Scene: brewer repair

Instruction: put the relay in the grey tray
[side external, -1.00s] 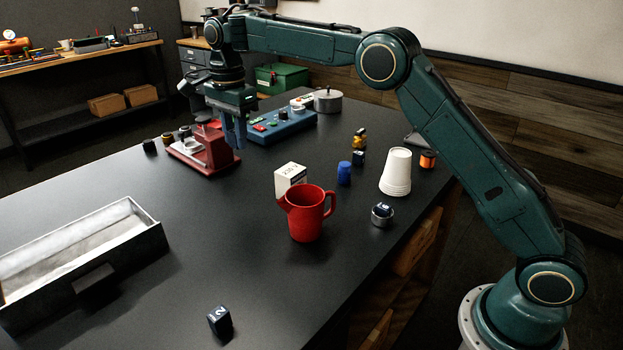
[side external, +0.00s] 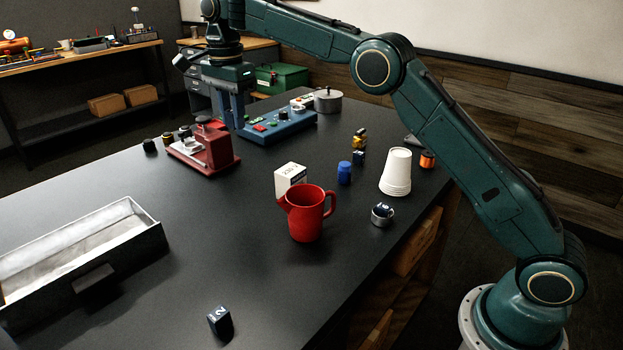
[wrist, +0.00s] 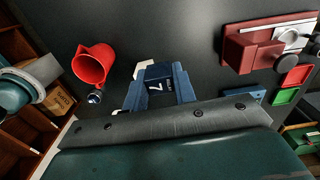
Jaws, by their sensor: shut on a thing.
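My gripper (side external: 233,120) is shut on a dark blue relay (wrist: 158,78), a small block with a white 7 and small lettering. In the wrist view the relay sits between the two blue fingers. In the side view the relay is hard to make out against the fingers, which hang behind the red press and by the left end of the blue control box. The grey tray (side external: 132,258) is at the left front of the table. It is a long open box with a pale inside, well apart from my gripper.
The red press (side external: 215,160) stands between my gripper and the tray. A blue control box (side external: 280,124) is beside the gripper. A red jug (side external: 306,215), a white carton (side external: 288,177) and stacked white cups (side external: 396,172) stand to the right. A dark block marked 2 (side external: 220,322) lies in front.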

